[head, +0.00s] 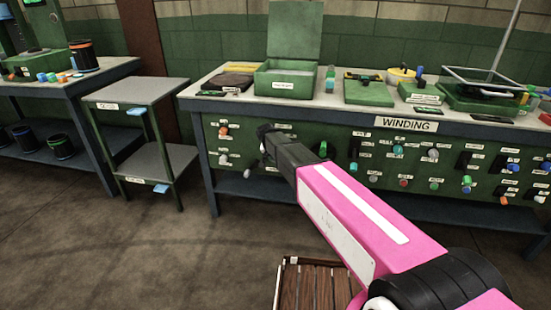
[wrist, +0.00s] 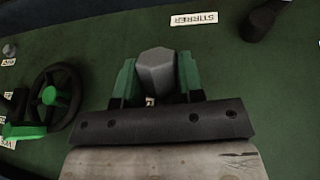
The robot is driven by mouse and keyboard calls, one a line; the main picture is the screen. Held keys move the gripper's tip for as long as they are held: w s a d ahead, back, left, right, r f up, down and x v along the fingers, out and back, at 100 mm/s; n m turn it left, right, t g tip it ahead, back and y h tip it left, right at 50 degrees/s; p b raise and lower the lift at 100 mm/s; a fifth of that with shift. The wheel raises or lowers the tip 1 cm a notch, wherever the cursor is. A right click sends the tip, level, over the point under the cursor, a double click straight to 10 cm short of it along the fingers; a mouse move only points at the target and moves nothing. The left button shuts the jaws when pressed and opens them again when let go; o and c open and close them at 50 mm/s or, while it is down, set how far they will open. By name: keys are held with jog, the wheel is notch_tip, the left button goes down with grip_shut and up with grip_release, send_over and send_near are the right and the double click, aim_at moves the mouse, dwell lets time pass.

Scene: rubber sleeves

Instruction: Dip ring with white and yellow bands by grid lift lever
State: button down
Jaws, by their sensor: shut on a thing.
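My gripper (wrist: 157,82) is shut on a grey hexagonal knob (wrist: 157,68), with a green finger on each side of it. In the head view my gripper (head: 266,140) is at the front panel (head: 237,136) of the winding bench, left of its middle. The head view does not show clearly what it holds. A wire grid frame (head: 485,78) sits above a green tank (head: 460,100) at the bench's right end. I cannot make out the ring with white and yellow bands or read a grid lift label.
The panel carries several levers and knobs. A black handwheel (wrist: 70,97) is left of my gripper and a dark knob (wrist: 260,22) is upper right, near the STIRRER label (wrist: 194,19). A two-shelf stand (head: 138,92) is left of the bench. A wooden crate (head: 312,285) is on the floor.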

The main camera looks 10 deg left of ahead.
jog(key=shift+r, duration=0.15)
jog(key=shift+s+r+g+y, duration=0.15)
jog(key=shift+s+r+g, duration=0.1)
jog(key=shift+r+g, duration=1.05)
jog(key=shift+s+r+g+y, duration=0.2)
jog(key=shift+r+g, duration=0.55)
jog(key=shift+g, duration=0.95)
jog(key=c, duration=0.7)
grip_release()
jog(key=shift+c, duration=0.2)
